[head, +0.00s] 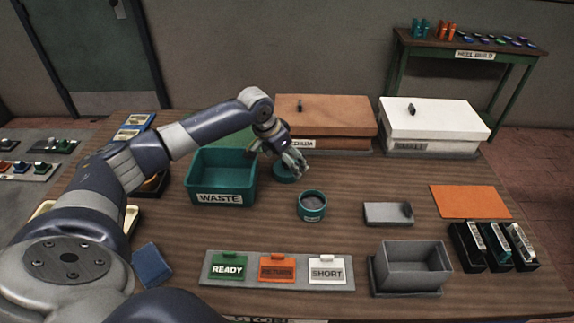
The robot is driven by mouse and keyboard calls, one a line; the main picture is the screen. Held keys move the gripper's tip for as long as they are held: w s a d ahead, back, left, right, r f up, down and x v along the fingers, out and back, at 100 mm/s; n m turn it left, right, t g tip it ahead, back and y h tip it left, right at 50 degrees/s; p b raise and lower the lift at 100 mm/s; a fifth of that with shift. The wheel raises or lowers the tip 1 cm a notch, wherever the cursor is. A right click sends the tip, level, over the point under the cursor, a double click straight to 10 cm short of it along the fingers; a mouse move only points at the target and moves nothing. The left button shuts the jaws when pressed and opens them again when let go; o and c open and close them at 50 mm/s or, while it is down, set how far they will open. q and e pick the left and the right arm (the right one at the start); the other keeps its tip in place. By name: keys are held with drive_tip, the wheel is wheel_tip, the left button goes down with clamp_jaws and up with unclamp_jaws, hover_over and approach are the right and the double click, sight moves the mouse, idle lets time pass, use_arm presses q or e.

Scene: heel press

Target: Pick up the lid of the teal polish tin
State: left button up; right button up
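The teal polish tin (312,207) stands open on the wooden table, its dark contents showing at the top. A round teal piece that looks like its lid (284,177) lies behind and to the left of the tin, beside the waste bin. My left gripper (296,170) points down at this lid and partly covers it. I cannot tell whether the fingers touch the lid or how far apart they are. My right gripper is not in view.
A teal WASTE bin (221,197) stands close left of the lid. A brown box (327,115) and a white box (434,118) stand behind. A sign rack (277,284), grey open box (412,268) and grey block (387,214) are in front and right. Bare table surrounds the tin.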

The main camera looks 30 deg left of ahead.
use_arm(q)
drive_tip(key=shift+w+f, duration=0.3)
drive_tip(key=shift+f, duration=0.35)
drive_tip(key=c, duration=0.8)
drive_tip(key=shift+c, duration=0.2)
